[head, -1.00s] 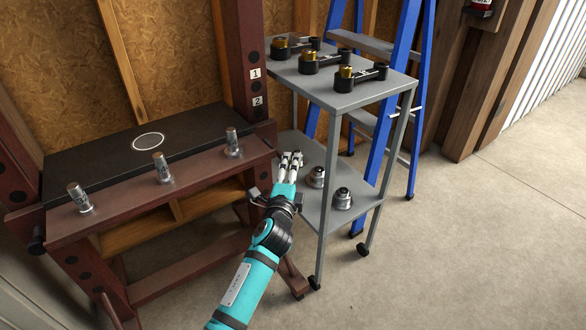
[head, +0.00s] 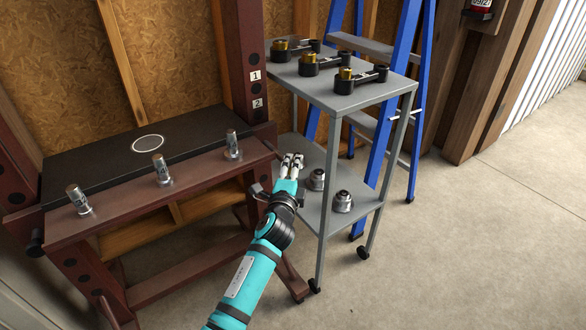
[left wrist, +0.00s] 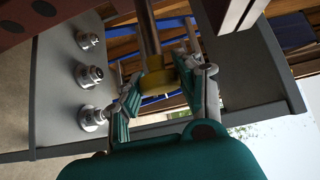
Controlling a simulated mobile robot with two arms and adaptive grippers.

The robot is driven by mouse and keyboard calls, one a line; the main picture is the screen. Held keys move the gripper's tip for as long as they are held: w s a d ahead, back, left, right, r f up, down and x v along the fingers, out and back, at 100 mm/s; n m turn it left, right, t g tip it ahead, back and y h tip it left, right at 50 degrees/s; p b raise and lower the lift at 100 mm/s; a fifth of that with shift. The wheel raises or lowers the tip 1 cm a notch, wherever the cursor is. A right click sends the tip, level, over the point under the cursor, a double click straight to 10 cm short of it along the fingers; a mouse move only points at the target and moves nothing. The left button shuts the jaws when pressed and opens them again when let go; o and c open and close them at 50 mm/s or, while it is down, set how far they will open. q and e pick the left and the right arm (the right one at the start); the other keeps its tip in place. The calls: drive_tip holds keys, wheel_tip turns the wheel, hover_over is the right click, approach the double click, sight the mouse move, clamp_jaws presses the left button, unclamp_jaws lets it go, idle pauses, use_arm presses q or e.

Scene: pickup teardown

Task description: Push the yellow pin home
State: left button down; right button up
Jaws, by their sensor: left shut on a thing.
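My left gripper (head: 291,160) is beside the right end of the dark red press frame (head: 245,60), in front of the grey cart. In the left wrist view my left gripper (left wrist: 166,76) is shut on the yellow end of the pin (left wrist: 155,82). A plain metal shaft (left wrist: 148,32) runs from the yellow end away from the fingers and out at the top edge. Its far end is out of sight, so I cannot tell how deep it sits in any hole. The pin cannot be made out in the head view. My right gripper is not in view.
The grey cart (head: 330,210) holds black arms with brass parts (head: 345,75) on top and silver fittings (head: 343,200) below. Metal cylinders (head: 162,168) stand on the red beam. A blue ladder (head: 398,120) is behind the cart. The floor at right is clear.

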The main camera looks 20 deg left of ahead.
sight(274, 148)
use_arm(q)
drive_tip(key=w+a, duration=0.4)
drive_tip(key=a, duration=0.1)
drive_tip(key=w+a, duration=0.2)
drive_tip(key=shift+a, duration=0.25)
drive_tip(key=shift+f, duration=0.1)
drive_tip(key=c, duration=0.8)
unclamp_jaws()
drive_tip(key=shift+s+a, duration=0.1)
drive_tip(key=shift+s, duration=0.05)
drive_tip(key=shift+c, duration=0.2)
drive_tip(key=shift+d, duration=0.2)
